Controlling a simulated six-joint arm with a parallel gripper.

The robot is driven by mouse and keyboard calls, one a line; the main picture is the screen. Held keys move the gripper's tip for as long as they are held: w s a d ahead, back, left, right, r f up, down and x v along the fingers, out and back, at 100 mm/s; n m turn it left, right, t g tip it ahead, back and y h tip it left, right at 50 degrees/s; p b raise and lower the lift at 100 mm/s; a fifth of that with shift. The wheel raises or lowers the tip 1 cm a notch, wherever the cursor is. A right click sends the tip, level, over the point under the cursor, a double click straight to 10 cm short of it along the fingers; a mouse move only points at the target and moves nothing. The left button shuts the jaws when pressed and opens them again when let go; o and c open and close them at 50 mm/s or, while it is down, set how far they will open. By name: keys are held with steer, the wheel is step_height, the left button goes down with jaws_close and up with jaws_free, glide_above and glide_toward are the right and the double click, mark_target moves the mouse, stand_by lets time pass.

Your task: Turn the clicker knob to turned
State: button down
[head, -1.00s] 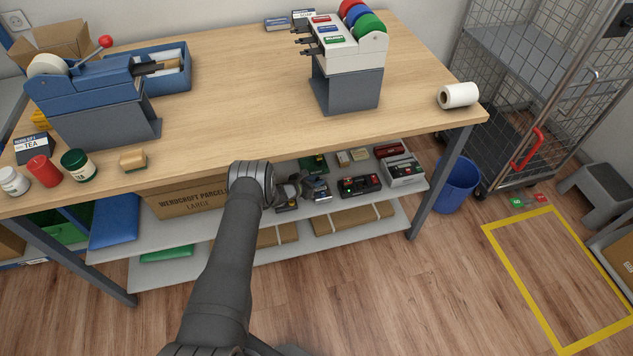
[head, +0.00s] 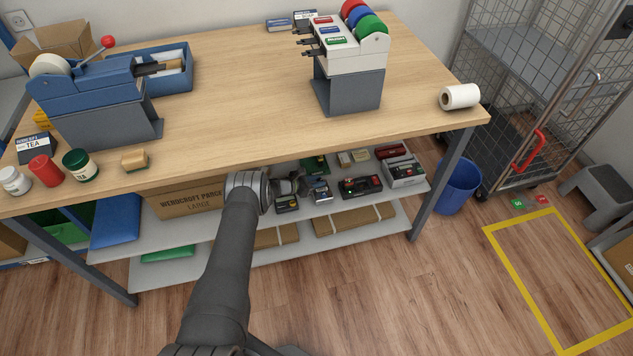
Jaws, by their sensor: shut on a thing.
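My gripper (head: 292,186) is at the front of the upper shelf under the counter, among several small dark devices. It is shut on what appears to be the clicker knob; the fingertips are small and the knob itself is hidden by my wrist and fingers. A small dark device (head: 287,204) lies just below the fingers, and another with a bluish top (head: 320,191) stands just to their right. I cannot tell which of these carries the knob, nor which way the knob points.
The counter edge (head: 330,147) runs close above my gripper. A large parcel box (head: 185,203) is left of my wrist. Black (head: 361,186) and grey (head: 405,174) devices with red parts stand further right on the shelf (head: 415,192). Wrapped parcels (head: 350,218) lie below.

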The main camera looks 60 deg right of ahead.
steer(key=c, duration=1.2)
jaws_free()
steer(key=shift+v, duration=3.8)
